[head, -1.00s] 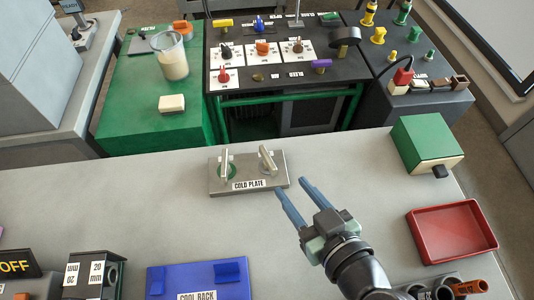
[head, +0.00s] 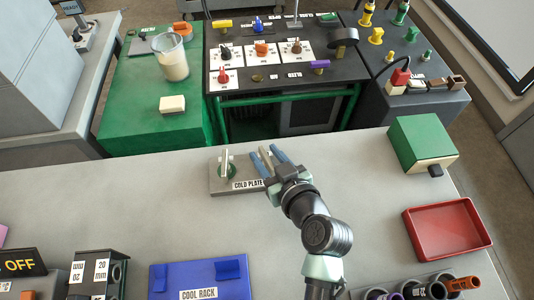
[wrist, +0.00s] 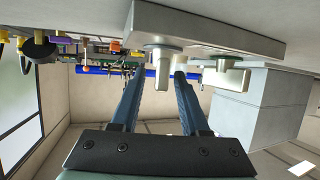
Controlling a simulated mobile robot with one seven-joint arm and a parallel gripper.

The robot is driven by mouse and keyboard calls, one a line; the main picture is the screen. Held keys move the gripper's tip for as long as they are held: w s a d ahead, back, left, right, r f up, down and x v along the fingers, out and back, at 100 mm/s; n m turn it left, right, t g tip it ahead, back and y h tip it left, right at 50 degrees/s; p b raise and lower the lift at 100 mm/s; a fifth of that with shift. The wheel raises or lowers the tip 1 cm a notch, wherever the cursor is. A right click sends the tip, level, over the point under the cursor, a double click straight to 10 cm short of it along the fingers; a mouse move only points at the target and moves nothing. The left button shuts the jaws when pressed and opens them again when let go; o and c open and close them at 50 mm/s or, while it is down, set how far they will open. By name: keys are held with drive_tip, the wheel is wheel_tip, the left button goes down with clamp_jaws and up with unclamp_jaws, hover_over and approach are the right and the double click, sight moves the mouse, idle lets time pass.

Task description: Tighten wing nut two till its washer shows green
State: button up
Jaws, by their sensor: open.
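The cold plate (head: 216,187) lies on the grey bench and bears two upright wing nuts. The left wing nut (head: 224,162) has a green washer at its base. The right wing nut (head: 265,158) stands between the blue fingers of my gripper (head: 267,153); its washer is hidden. I cannot read which nut is number two. In the wrist view the plate (wrist: 215,28) is upside down at the top. There my gripper (wrist: 158,74) is open, with one wing nut (wrist: 162,66) between its fingertips and the other nut (wrist: 229,76) outside to the right.
A blue cool rack (head: 200,277) is at the front. A green box (head: 420,143) and a red tray (head: 447,232) stand on the right. A dark panel with knobs (head: 275,65) is beyond the bench. The bench around the plate is mostly clear.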

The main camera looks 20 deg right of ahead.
clamp_jaws()
idle(0.3)
drive_tip(key=m+h+p, duration=0.1)
drive_tip(key=p, duration=0.1)
drive_tip(key=m+h+p, duration=0.1)
drive_tip(key=shift+a+r+p, duration=0.1)
drive_tip(key=shift+r+p, duration=0.2)
drive_tip(key=shift+p, duration=0.05)
drive_tip(key=h+p, duration=0.1)
drive_tip(key=m+h+p, duration=0.1)
drive_tip(key=p, duration=0.1)
drive_tip(key=shift+d+f+m+g, duration=0.1)
drive_tip(key=shift+d+m+g, duration=0.1)
drive_tip(key=shift+m+g, duration=0.15)
drive_tip(key=shift+f+p, duration=0.15)
drive_tip(key=shift+p, duration=0.45)
drive_tip(key=shift+f, duration=0.1)
